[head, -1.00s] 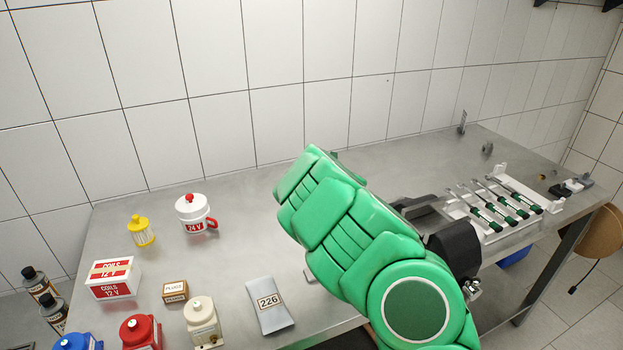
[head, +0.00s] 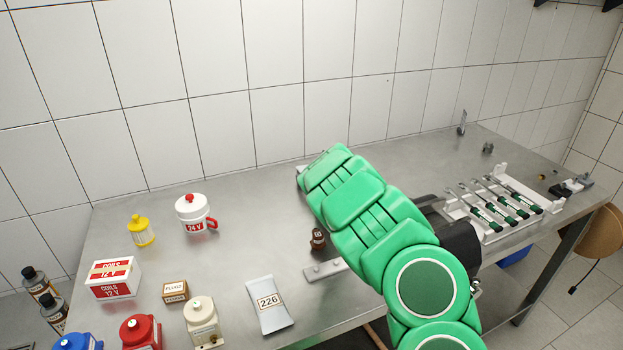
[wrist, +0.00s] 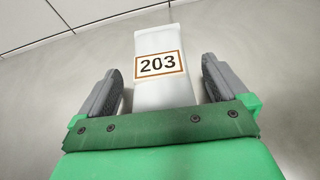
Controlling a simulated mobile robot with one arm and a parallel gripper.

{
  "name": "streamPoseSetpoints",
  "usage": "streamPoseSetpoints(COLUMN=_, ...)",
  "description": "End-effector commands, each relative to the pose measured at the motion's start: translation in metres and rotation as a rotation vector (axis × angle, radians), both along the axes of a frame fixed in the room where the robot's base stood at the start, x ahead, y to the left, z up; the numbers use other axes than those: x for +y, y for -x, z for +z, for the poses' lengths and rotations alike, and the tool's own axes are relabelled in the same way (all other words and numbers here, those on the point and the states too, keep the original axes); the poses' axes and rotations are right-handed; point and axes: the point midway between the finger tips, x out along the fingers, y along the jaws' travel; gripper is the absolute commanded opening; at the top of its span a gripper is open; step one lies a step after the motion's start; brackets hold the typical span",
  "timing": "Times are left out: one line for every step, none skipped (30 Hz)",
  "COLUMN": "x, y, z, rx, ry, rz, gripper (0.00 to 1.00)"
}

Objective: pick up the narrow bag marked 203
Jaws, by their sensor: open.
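The narrow bag marked 203 (wrist: 158,90) shows in the wrist view, pale grey-white with an orange-framed label. It lies between the two grey fingers of my gripper (wrist: 162,85), which are open with a gap on each side of the bag. Its near end is hidden behind the green gripper body. In the head view my green arm hides most of the bag and the gripper; a small pale edge shows at the arm's far end, and I cannot tell whether it is the bag. Another bag, marked 226 (head: 268,304), lies at the front of the bench.
The steel bench (head: 250,225) holds a white 24 V pot (head: 192,212), a yellow-capped jar (head: 141,231), a coils box (head: 113,278) and a small plugs box (head: 175,291). A small dark bottle (head: 318,240) stands beside my arm. A screwdriver rack (head: 505,226) is at right.

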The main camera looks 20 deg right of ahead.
Motion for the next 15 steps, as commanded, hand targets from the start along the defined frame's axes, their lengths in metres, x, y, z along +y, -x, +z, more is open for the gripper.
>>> streamPoseSetpoints(x=0.0, y=-0.002, z=-0.0008, rx=-0.001, ry=-0.001, rz=0.001, gripper=1.0)
streamPoseSetpoints(x=0.0, y=-0.0028, z=-0.0012, rx=-0.001, ry=-0.001, rz=0.001, gripper=1.0)
streamPoseSetpoints(x=0.0, y=-0.0036, z=-0.0012, rx=-0.001, ry=0.0, rz=0.001, gripper=1.0)
streamPoseSetpoints(x=0.0, y=-0.004, z=-0.0012, rx=-0.001, ry=0.0, rz=0.001, gripper=1.0)
streamPoseSetpoints(x=0.0, y=-0.0043, z=-0.0011, rx=-0.001, ry=0.0, rz=0.001, gripper=1.0)
streamPoseSetpoints(x=0.0, y=-0.0044, z=-0.0011, rx=-0.002, ry=0.0, rz=0.001, gripper=1.0)
streamPoseSetpoints(x=0.0, y=-0.0044, z=-0.0011, rx=-0.002, ry=0.0, rz=0.001, gripper=1.0)
streamPoseSetpoints(x=0.0, y=-0.0043, z=-0.001, rx=-0.001, ry=0.0, rz=0.001, gripper=1.0)
streamPoseSetpoints(x=0.0, y=-0.0044, z=-0.001, rx=-0.002, ry=0.0, rz=0.001, gripper=1.0)
streamPoseSetpoints(x=0.0, y=-0.0043, z=-0.0009, rx=-0.002, ry=0.0, rz=0.001, gripper=1.0)
streamPoseSetpoints(x=-0.0001, y=-0.0043, z=-0.0009, rx=-0.002, ry=0.0, rz=0.001, gripper=1.0)
streamPoseSetpoints(x=0.0, y=-0.0043, z=-0.0009, rx=-0.002, ry=0.0, rz=0.001, gripper=0.95)
streamPoseSetpoints(x=0.0, y=-0.0044, z=-0.0007, rx=-0.002, ry=0.0, rz=0.001, gripper=0.91)
streamPoseSetpoints(x=0.0, y=-0.0042, z=-0.0008, rx=-0.002, ry=0.0, rz=0.001, gripper=0.86)
streamPoseSetpoints(x=0.0001, y=-0.0043, z=-0.0008, rx=-0.002, ry=0.0, rz=0.001, gripper=0.8)
